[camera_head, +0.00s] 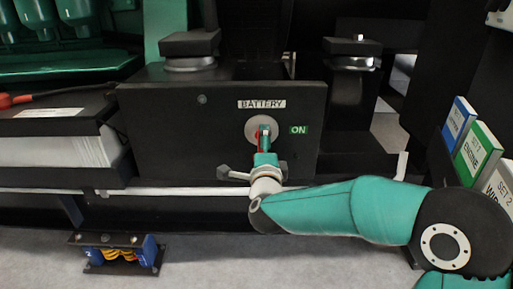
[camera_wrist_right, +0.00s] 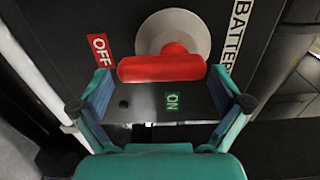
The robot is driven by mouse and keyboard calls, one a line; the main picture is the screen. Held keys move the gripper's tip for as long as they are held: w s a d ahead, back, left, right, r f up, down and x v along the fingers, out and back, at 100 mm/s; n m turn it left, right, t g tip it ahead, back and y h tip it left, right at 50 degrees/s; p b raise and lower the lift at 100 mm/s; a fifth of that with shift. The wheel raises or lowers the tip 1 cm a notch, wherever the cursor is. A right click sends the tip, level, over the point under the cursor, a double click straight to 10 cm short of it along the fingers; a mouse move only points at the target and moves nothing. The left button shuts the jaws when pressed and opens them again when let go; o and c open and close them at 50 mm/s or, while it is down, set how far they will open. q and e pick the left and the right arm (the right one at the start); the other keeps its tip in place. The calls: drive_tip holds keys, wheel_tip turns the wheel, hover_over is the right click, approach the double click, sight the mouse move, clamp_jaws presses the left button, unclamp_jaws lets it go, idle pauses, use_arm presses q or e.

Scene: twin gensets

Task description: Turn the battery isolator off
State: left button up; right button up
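The battery isolator has a red handle (camera_wrist_right: 161,69) on a round pale plate (camera_head: 253,126), set in a black panel under a BATTERY label (camera_head: 261,104). The handle's grip runs roughly up and down in the head view. A green ON label (camera_head: 299,130) is to its right; a red OFF label (camera_wrist_right: 100,48) shows in the right wrist view and is hidden in the head view. My right gripper (camera_wrist_right: 160,80) is open, its fingers at either end of the handle with small gaps visible. It largely covers the handle in the head view. My left gripper is not in view.
A battery box (camera_head: 55,140) with a red-ended cable stands left of the panel. A pale rail (camera_head: 190,191) runs below it. A small block with yellow wires (camera_head: 118,254) is on the floor. Colored binders (camera_head: 478,150) stand at the right, beyond my right arm.

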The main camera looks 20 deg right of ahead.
drive_tip(key=v, duration=1.2)
idle(0.3)
